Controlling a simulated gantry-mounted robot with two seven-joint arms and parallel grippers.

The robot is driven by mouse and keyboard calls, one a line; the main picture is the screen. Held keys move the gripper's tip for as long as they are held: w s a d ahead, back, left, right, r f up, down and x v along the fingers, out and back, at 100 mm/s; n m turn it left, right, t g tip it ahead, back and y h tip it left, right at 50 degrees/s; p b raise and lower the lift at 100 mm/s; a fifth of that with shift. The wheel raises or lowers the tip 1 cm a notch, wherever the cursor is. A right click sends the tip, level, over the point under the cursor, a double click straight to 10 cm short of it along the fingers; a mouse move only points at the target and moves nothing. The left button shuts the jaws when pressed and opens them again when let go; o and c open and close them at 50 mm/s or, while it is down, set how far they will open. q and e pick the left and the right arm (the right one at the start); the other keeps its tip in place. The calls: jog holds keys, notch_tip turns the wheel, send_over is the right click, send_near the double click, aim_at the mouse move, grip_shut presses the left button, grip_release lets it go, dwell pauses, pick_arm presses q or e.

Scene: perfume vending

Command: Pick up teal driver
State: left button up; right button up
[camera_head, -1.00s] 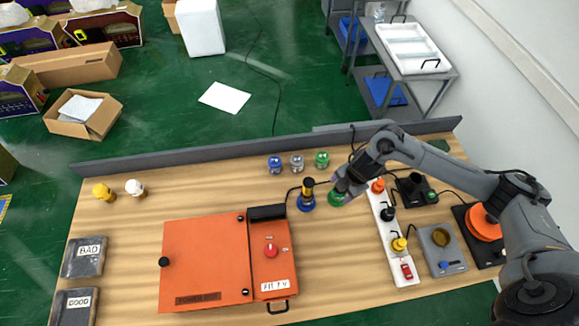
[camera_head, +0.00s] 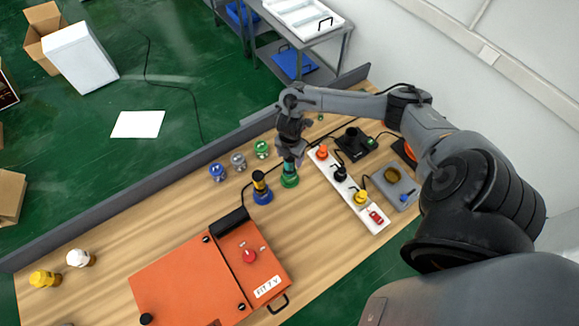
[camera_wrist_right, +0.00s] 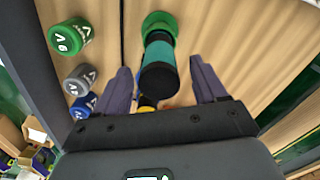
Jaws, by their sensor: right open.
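The teal driver (camera_head: 289,167) stands upright in a round green holder (camera_head: 289,181) on the wooden table. In the right wrist view the driver (camera_wrist_right: 160,52) shows its teal body and dark end, with the green holder (camera_wrist_right: 160,22) beyond. My right gripper (camera_head: 290,150) comes down over the driver from above. In the wrist view its open fingers (camera_wrist_right: 160,66) lie on either side of the driver, with gaps on both sides. I see no contact. My left gripper is not in view.
A black and yellow driver in a blue holder (camera_head: 262,194) stands close by on the left. Blue, grey and green (camera_head: 262,149) capped jars stand behind. A white strip (camera_head: 374,217) with coloured knobs lies to the right. An orange box (camera_head: 180,285) fills the front.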

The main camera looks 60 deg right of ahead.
aim_at(290, 168)
jog(key=shift+f, duration=1.6)
jog(key=c, duration=1.1)
